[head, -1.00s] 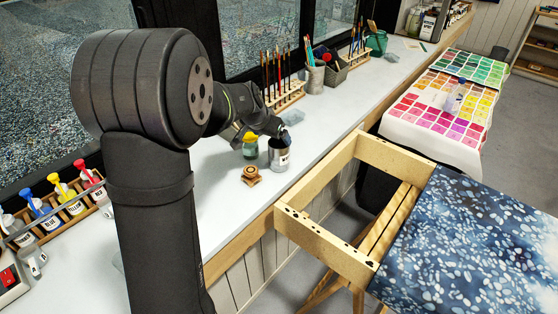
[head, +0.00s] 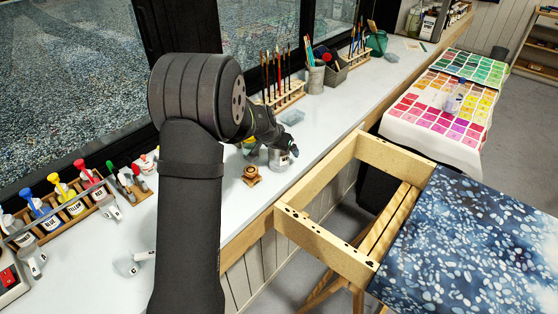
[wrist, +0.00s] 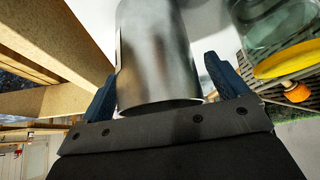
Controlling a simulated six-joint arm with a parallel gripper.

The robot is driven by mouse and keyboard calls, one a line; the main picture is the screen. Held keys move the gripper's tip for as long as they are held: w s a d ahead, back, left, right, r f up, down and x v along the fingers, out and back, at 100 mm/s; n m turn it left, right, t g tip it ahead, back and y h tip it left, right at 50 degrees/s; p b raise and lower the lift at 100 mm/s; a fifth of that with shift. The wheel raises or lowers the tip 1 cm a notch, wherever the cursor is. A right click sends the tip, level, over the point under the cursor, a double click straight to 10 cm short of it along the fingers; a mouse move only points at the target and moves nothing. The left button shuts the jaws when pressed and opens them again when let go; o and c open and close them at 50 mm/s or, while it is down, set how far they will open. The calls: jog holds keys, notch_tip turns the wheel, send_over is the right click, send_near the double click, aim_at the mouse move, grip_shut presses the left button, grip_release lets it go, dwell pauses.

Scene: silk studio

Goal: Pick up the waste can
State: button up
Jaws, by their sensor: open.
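The waste can (head: 280,160) is a grey metal cylinder on the white counter, partly hidden behind my gripper in the head view. In the wrist view the can (wrist: 158,55) fills the upper middle, its rim towards my gripper. My gripper (wrist: 162,85) is open, with one blue finger on each side of the can. I cannot tell whether either finger touches it. In the head view my gripper (head: 285,145) is at the can, and its fingers are hard to make out.
A glass jar with a yellow part (wrist: 285,60) stands close beside the can. A wooden frame (head: 325,250) borders the counter's right edge. Brush racks (head: 283,97) stand behind.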

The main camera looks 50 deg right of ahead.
jog(key=c, duration=1.3)
jog(key=shift+r, duration=0.15)
